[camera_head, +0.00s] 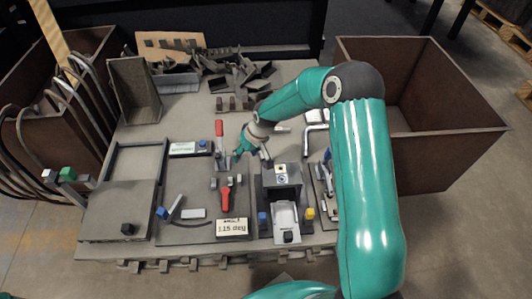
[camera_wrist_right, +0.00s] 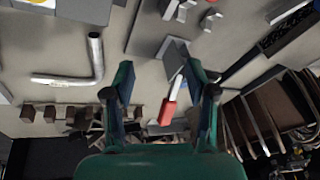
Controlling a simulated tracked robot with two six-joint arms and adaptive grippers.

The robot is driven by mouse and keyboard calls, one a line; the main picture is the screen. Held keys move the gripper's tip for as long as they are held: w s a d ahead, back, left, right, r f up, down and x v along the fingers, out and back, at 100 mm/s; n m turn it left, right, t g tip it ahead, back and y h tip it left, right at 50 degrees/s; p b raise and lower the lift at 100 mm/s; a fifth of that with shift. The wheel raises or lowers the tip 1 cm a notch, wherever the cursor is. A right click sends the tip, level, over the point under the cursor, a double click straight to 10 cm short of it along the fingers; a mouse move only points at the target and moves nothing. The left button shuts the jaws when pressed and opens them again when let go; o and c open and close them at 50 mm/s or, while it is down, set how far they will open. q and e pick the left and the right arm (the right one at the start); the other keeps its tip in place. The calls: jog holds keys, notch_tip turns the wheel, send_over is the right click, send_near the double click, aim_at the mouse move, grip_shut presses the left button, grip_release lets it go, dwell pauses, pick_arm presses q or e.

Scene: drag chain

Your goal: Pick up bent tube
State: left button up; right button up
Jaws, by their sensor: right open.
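A bent metal tube (camera_head: 306,141) lies on the table, right of the middle in the head view, close to my right arm. In the right wrist view the L-shaped grey tube (camera_wrist_right: 97,58) lies at the left, outside the space between the fingers. My right gripper (camera_head: 246,147) is over the table, to the left of the tube in the head view. In the right wrist view its fingers (camera_wrist_right: 160,75) are spread and hold nothing. My left gripper does not show.
A red-handled tool (camera_head: 219,129) lies near the right gripper. A grey block fixture (camera_head: 282,184) stands in front of it. Metal offcuts (camera_head: 240,72) lie at the back. A brown bin (camera_head: 425,155) stands right, behind my arm. Hoses (camera_head: 88,100) stand left.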

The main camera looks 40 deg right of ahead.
jog(key=w+d+r+h+b, duration=0.1)
jog(key=w+d+b, duration=0.1)
jog(key=d+b, duration=0.3)
jog(key=w+d+r+h+b, duration=0.1)
jog(key=w+d+b, duration=0.2)
jog(key=d, duration=0.4)
jog(key=shift+m+t, duration=0.3)
jog(key=shift+t, duration=0.1)
jog(key=b+x, duration=0.1)
jog(key=x, duration=0.6)
jog(key=b+x, duration=0.1)
jog(key=x, duration=0.3)
jog(key=shift+d+f+b, duration=0.15)
jog(key=shift+d+b, duration=0.2)
jog(key=b+x, duration=0.1)
jog(key=x, duration=0.1)
jog(key=b+x, duration=0.1)
jog(key=x, duration=0.1)
jog(key=shift+w+a, duration=0.1)
jog(key=shift+a, duration=0.15)
jog(key=shift+w+f, duration=0.25)
jog(key=shift+f, duration=0.25)
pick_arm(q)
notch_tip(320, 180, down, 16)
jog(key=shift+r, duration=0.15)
pick_arm(e)
jog(key=shift+r+h, duration=0.1)
jog(key=shift+h, duration=0.2)
grip_shut()
